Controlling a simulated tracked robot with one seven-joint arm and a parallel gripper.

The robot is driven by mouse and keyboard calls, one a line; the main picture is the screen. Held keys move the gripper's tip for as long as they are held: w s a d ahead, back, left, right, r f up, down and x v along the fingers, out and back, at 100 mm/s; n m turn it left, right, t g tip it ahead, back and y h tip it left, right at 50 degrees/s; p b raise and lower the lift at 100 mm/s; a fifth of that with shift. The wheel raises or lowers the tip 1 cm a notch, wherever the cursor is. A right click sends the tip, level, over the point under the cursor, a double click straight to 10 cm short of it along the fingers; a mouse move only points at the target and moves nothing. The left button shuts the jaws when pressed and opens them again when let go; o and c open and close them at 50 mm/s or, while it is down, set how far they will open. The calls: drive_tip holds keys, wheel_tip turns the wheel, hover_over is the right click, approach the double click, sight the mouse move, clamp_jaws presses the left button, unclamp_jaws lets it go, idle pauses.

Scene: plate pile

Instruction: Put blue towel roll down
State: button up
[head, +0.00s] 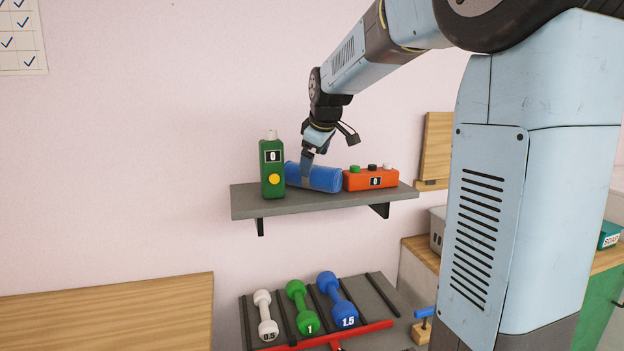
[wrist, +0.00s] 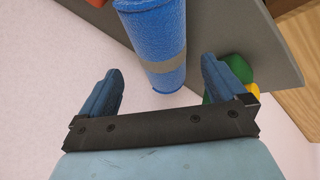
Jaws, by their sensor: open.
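The blue towel roll (head: 320,178) lies on its side on the grey wall shelf (head: 285,206), between a green bottle (head: 272,180) and an orange-red box (head: 370,180). It has a grey band around it. My gripper (head: 308,168) is at the roll, pointing down, in the head view. In the wrist view, my gripper (wrist: 165,88) is open, with one finger on either side of the roll (wrist: 158,45). Gaps show between the roll and both fingers. The right finger partly hides the green bottle (wrist: 237,68).
Below the shelf, a rack holds white (head: 264,316), green (head: 302,306) and blue (head: 337,299) dumbbells. A wooden tabletop (head: 110,315) is at lower left. A bench with a grey bin (head: 438,228) is at right.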

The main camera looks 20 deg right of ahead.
drive_tip(key=shift+x, duration=2.65)
drive_tip(key=shift+s, duration=0.1)
drive_tip(key=shift+c, duration=0.3)
drive_tip(key=shift+a, duration=0.1)
drive_tip(key=c, duration=1.3)
wheel_tip(320, 180, up, 18)
